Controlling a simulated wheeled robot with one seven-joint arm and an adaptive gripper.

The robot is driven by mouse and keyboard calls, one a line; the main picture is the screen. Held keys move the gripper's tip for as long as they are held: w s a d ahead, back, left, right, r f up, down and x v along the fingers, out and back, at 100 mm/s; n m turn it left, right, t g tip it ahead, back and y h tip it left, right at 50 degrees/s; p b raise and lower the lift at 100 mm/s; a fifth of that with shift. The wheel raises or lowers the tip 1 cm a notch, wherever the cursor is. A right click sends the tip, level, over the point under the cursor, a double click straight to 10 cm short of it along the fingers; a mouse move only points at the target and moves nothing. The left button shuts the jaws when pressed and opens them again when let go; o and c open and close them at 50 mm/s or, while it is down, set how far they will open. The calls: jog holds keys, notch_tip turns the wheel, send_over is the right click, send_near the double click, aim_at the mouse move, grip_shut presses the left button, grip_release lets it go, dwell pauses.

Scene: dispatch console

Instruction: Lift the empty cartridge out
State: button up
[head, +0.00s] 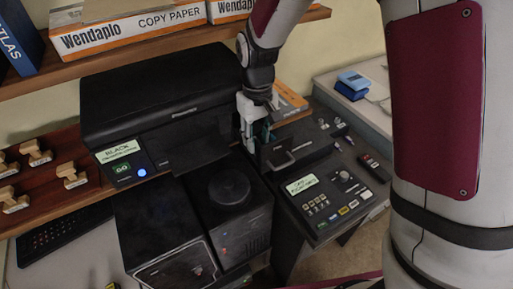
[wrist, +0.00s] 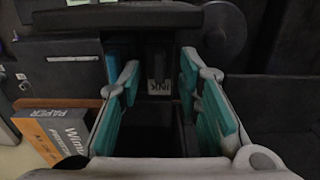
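A dark cartridge with a grey "INK" label (wrist: 158,86) stands upright in a dark slot in the wrist view. My gripper (wrist: 160,74) is open, with one teal-padded finger on each side of the cartridge in the picture. Gaps show on both sides, and neither finger visibly touches it. I cannot tell how deep the fingertips reach beside it. In the head view my gripper (head: 257,130) points down at the right end of the black printer (head: 165,95). The cartridge is hidden there.
A keypad console (head: 325,205) stands at the front right, and a black unit with a round knob (head: 232,190) in front of the printer. An orange-and-grey paper box (wrist: 62,130) lies close by in the wrist view. A wooden shelf (head: 150,45) with paper boxes hangs above.

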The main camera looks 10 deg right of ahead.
grip_shut()
dwell(0.3)
